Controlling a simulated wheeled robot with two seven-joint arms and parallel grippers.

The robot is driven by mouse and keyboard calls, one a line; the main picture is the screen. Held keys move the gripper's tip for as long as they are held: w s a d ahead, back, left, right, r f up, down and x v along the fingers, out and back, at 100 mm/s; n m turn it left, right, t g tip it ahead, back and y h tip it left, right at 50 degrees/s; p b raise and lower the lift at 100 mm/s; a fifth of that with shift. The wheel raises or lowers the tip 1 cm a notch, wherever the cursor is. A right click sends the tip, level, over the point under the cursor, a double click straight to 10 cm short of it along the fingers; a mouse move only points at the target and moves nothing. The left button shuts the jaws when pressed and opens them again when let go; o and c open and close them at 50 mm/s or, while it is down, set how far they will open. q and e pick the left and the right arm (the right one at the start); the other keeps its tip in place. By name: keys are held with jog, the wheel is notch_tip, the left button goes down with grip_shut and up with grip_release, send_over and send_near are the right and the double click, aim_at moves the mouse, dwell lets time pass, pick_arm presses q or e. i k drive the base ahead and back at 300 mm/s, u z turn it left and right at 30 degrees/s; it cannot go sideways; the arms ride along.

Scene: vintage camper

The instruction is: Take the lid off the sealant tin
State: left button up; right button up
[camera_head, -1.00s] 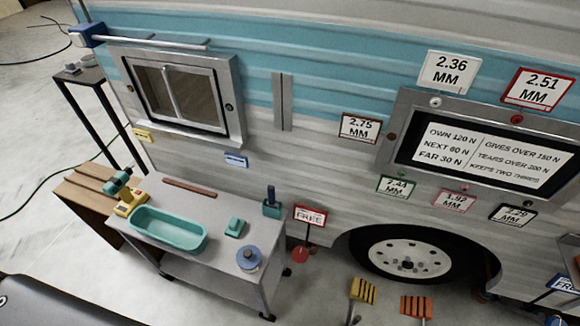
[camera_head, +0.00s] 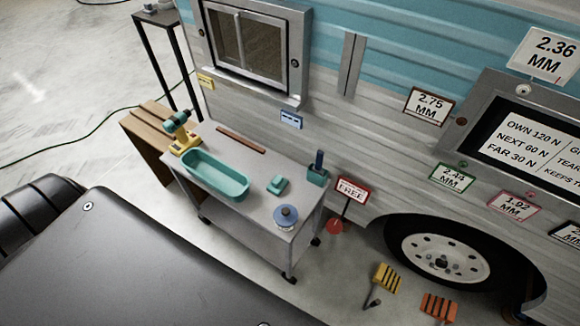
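The sealant tin (camera_head: 286,224) looks to be the small round tin near the right front corner of the grey cart top. A blue lid (camera_head: 286,214) with a small knob sits on top of it. No gripper shows in the head view. A dark grey panel of my own body fills the lower left.
The grey cart (camera_head: 256,215) also holds a teal tray (camera_head: 215,177), a yellow and teal drill (camera_head: 183,135), a small teal block (camera_head: 277,185), a brown strip (camera_head: 240,140) and a teal holder (camera_head: 317,175). The camper wall (camera_head: 330,140) stands behind. A red sign (camera_head: 352,190) stands right.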

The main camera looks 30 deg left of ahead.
aim_at(285, 215)
jog(key=k, duration=0.4)
jog(key=u, duration=0.3)
jog(key=i, duration=0.4)
jog(key=u, duration=0.55)
